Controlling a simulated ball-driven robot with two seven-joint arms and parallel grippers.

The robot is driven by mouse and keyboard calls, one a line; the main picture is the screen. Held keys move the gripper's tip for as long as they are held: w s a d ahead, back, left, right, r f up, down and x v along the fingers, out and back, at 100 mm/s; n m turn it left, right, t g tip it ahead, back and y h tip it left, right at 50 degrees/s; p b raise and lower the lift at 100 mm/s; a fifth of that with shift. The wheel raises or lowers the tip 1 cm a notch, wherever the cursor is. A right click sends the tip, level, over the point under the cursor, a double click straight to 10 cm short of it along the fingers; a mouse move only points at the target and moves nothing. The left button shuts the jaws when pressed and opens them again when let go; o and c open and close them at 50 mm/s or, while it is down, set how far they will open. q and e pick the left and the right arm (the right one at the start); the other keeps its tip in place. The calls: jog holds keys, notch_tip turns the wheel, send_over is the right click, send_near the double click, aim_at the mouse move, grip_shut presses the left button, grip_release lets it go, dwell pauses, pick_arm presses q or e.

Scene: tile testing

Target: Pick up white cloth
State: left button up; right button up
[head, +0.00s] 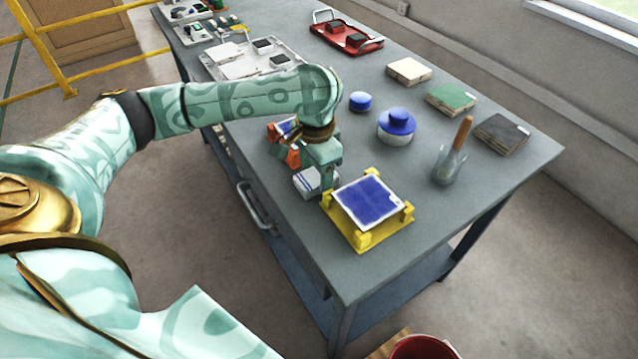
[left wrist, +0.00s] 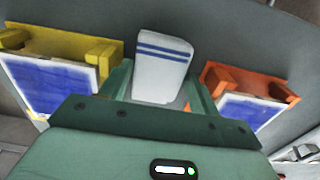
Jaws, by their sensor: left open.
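The white cloth (head: 308,181) with blue stripes lies on the grey table near its front edge, between the yellow stand and the orange stand. I cannot tell whether the fingers touch the cloth. My right gripper is not in view.
A yellow stand (head: 363,237) with a blue tile (head: 369,201) is close on the right. An orange stand (head: 292,157) is close on the left, partly hidden by my arm. A glass jar with a brush (head: 447,166) and a blue-lidded pot (head: 396,126) stand farther right.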

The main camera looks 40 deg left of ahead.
aim_at(317, 177)
pick_arm(q)
jog(key=shift+f, duration=0.2)
jog(key=shift+c, duration=0.6)
jog(key=c, duration=0.5)
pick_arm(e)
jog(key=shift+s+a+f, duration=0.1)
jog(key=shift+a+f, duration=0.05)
pick_arm(q)
jog(key=shift+r, duration=0.15)
